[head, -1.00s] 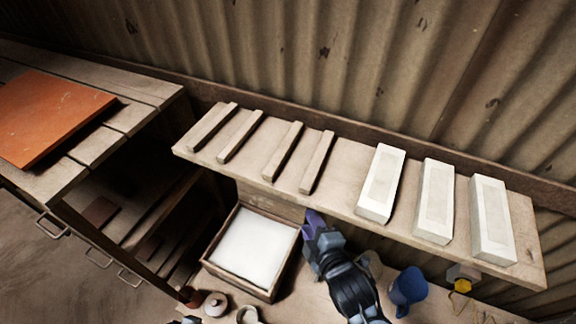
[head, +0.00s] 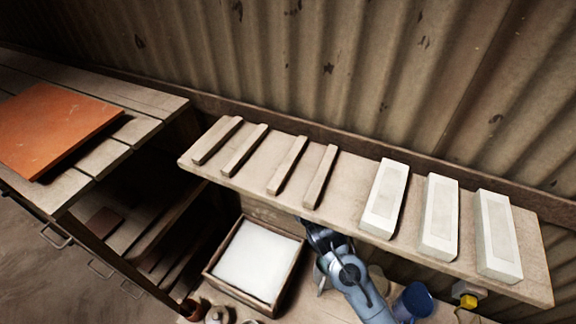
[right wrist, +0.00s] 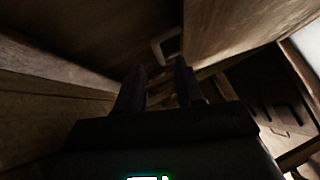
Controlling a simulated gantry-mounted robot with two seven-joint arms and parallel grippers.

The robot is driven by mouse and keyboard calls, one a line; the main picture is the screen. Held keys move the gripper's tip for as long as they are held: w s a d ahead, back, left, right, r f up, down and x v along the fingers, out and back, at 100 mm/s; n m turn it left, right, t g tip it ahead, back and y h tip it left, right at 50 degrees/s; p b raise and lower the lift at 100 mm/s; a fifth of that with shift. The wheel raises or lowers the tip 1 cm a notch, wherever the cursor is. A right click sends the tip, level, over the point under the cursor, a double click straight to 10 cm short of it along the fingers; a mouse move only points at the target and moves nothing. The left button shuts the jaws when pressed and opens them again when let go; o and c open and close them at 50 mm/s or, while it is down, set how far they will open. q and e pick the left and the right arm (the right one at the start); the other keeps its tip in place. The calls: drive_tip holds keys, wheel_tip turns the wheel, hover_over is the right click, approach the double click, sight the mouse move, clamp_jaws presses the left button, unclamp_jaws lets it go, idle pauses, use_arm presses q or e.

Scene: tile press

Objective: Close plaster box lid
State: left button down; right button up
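The plaster box (head: 289,275) is a wooden box below the wall shelf in the head view, its white plaster (head: 255,260) uncovered. A wooden panel that looks like its raised lid (head: 266,209) stands at the box's back edge, mostly hidden by the shelf. My right gripper (head: 306,229) is just right of the box's back corner, its tips partly under the shelf edge. In the right wrist view, its two dark fingers (right wrist: 158,72) are apart with nothing clearly between them. A small handle-like frame (right wrist: 168,45) lies beyond the tips. My left gripper is not in view.
The shelf (head: 340,215) overhangs the box and my right gripper, carrying several wooden strips and white blocks (head: 440,215). A blue cup (head: 412,301) stands right of my right arm. A small lidded pot (head: 217,315) is in front of the box. An orange slab (head: 55,128) lies on the left bench.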

drive_tip(key=shift+p+x, duration=0.45)
drive_tip(key=shift+x, duration=2.4)
clamp_jaws()
